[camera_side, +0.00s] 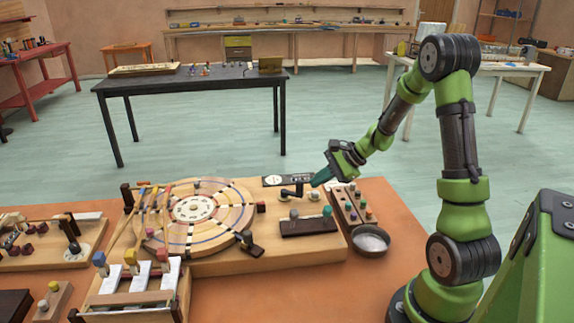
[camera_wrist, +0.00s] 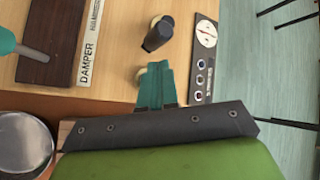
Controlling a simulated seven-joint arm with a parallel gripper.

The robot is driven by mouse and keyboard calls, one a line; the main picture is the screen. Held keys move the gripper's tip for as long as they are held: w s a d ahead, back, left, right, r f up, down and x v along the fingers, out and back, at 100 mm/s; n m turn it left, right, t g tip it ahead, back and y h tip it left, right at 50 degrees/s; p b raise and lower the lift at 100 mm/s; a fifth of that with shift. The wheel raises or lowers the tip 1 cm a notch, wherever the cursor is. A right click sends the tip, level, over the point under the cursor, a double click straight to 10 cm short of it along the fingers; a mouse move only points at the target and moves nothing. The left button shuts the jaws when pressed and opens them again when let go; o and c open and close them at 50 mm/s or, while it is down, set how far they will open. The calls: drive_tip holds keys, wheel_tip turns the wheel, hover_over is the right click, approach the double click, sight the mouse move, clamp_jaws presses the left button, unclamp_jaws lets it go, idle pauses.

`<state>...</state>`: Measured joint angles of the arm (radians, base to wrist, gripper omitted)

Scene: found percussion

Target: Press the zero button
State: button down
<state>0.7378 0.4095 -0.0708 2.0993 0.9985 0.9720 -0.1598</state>
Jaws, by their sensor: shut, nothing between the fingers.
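My gripper (camera_side: 319,180) is shut and empty, its teal fingers pointing down and left over the back right of the wooden board (camera_side: 225,263). In the wrist view the closed fingers (camera_wrist: 153,72) sit above the board, over or beside a cream round piece (camera_wrist: 141,76) that they partly hide. I cannot tell whether they touch it. A dark panel (camera_wrist: 203,60) with a white dial (camera_wrist: 207,33) and several small round fittings (camera_wrist: 201,84) lies just right of the fingers. I read no zero label, so I cannot tell which piece is the zero button.
A black knob (camera_wrist: 158,33) stands just beyond the fingers. A strip labelled DAMPER (camera_wrist: 91,43) and a dark brown block (camera_wrist: 48,45) lie left. A large wooden disc (camera_side: 193,209) fills the left.

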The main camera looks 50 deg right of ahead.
drive_tip(key=shift+r, duration=2.5)
drive_tip(key=shift+f, duration=0.1)
drive_tip(key=s+a+r+n, duration=0.3)
drive_tip(key=s+a+n, duration=0.1)
drive_tip(key=a+n, duration=0.2)
drive_tip(key=s+a+r+n+h, duration=0.1)
drive_tip(key=s+a+r+n, duration=0.3)
drive_tip(key=a, duration=0.4)
drive_tip(key=s+a+r+n+g+h, duration=0.1)
drive_tip(key=s+a+r+n, duration=0.3)
drive_tip(key=s+a+n, duration=0.2)
drive_tip(key=shift+a+n, duration=0.8)
drive_tip(key=shift+a, duration=0.3)
